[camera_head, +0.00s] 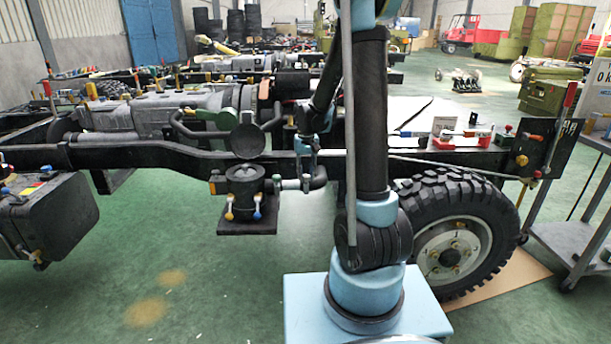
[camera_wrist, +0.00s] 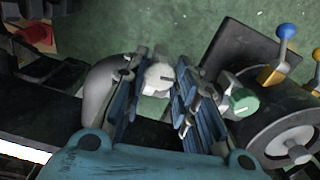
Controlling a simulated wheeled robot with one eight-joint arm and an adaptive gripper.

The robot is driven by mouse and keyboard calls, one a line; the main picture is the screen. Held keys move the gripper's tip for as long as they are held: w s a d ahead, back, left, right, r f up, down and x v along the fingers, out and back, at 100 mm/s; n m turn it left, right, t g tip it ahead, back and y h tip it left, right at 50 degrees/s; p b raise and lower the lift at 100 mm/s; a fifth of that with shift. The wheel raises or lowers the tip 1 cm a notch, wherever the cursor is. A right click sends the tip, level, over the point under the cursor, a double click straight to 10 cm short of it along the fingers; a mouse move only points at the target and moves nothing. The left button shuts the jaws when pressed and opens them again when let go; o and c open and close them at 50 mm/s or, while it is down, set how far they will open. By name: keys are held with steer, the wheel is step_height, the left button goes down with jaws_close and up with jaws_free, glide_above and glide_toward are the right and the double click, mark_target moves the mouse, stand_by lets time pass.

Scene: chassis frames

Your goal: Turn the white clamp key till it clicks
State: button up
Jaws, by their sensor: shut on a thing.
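The white clamp key (camera_wrist: 158,79) is a small white knob with a dark slot, seen between my fingers in the wrist view. In the head view my gripper (camera_head: 306,152) hangs beside the chassis rail, left of my column, and I cannot make out the key there. A grey pipe elbow (camera_wrist: 99,88) lies just left of the key. A green knob (camera_wrist: 243,102) on a grey fitting sits to the right of my fingers.
A dark canister (camera_head: 245,184) carries a yellow lever (camera_wrist: 275,76) and a blue lever (camera_wrist: 287,34). The black chassis rail (camera_head: 130,157) runs behind my gripper. A wheel (camera_head: 457,240) stands at the right, beside a grey cart (camera_head: 575,240). Green floor is open at front left.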

mark_target(306, 175)
steer(key=m, duration=0.5)
steer(key=shift+w+m, duration=0.15)
steer(key=shift+m, duration=0.25)
stand_by(0.4)
steer(key=o, duration=1.1)
steer(key=shift+r, duration=0.15)
step_height(306, 175, up, 12)
steer(key=shift+f, duration=0.15)
